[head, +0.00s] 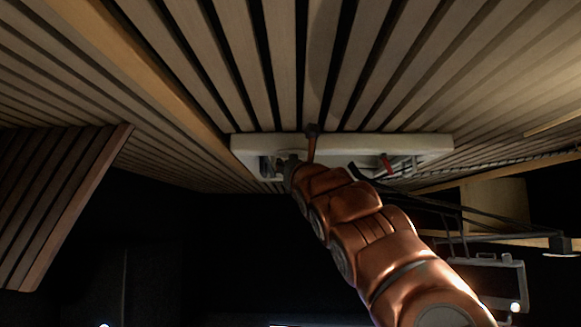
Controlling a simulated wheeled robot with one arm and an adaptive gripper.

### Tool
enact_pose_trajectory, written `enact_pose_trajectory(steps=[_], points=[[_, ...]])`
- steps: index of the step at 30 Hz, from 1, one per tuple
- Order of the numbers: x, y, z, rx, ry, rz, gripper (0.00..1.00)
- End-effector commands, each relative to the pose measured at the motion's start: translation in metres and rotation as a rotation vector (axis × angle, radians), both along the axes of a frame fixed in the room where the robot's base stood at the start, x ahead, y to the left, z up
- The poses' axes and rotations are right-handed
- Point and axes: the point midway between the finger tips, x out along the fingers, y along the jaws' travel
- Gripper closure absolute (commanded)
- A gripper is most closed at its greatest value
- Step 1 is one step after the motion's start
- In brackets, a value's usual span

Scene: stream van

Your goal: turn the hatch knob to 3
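A long white housing (350,146), which may be the hatch unit, is fixed to the slatted surface in the upper middle. My copper-coloured arm reaches up to its left part. My gripper (286,169) is small and dark here, at or just in front of the left part of the housing. Whether it touches anything I cannot tell. The hatch knob and its numbers cannot be made out; my gripper and arm cover part of the housing. Whether the fingers are open or shut does not show.
A red part (387,163) shows on the right of the housing. Dark cables (430,203) hang at the right above a grey case (492,277). A slatted wooden panel (72,205) stands at the left. The dark lower middle looks clear.

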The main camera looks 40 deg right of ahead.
Motion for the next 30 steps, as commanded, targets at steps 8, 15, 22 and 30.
enact_pose_trajectory(steps=[8, 15, 22, 30], points=[[0.0008, 0.0017, -0.0006, 0.006, -0.003, 0.061, 0.98], [0.0013, 0.003, -0.0009, 0.003, 0.0, 0.093, 0.98], [0.0023, 0.0031, -0.002, 0.002, 0.003, 0.108, 0.98], [0.0021, 0.0027, -0.0021, 0.002, 0.004, 0.112, 0.98]])
